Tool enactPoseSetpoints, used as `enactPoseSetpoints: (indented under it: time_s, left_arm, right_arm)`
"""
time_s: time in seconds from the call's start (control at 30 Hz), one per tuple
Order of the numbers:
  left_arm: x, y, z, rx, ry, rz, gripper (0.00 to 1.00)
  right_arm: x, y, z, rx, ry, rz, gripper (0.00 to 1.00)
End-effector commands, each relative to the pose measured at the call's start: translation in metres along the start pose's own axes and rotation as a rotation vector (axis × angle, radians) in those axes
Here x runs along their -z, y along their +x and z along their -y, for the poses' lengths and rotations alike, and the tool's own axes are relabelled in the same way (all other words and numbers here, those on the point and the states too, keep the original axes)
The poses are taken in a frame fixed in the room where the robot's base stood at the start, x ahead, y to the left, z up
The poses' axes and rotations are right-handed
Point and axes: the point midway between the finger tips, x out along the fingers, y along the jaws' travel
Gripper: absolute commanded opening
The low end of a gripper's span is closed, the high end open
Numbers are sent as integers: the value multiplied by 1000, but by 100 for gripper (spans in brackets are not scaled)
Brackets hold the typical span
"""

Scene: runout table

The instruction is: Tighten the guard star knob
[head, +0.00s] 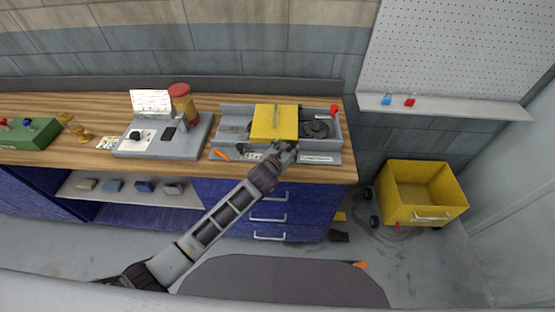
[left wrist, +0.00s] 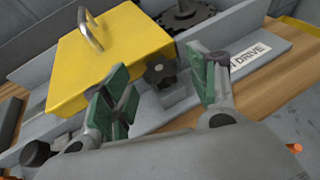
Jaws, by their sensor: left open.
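The guard star knob (left wrist: 158,71) is a small black lobed knob on a grey bracket at the front edge of the yellow guard (left wrist: 108,55). The guard has a metal handle on top and also shows in the head view (head: 272,122). My left gripper (left wrist: 160,86) is open, its green-padded fingers apart on either side of the knob as seen in the left wrist view. No contact with the knob is visible. In the head view my left gripper (head: 287,150) is at the guard's front right corner and hides the knob. My right gripper is not in view.
A black toothed wheel (head: 316,129) lies right of the guard, with a red knob (head: 334,110) beyond. An orange-handled tool (head: 219,154) is in front at left. A grey control panel (head: 165,136) and a red-lidded jar (head: 183,102) stand left. A yellow cart (head: 424,213) is on the floor.

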Motion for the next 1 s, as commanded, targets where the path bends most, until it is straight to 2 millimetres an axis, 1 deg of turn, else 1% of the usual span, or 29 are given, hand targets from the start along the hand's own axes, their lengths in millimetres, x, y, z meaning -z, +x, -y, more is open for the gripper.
enactPoseSetpoints:
  time_s: [0.37,1.0]
  left_arm:
    - [1,-32,0,0,0,-2,59]
    - [2,-93,0,1,1,-2,59]
  right_arm:
    - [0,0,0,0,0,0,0]
    - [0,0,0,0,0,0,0]
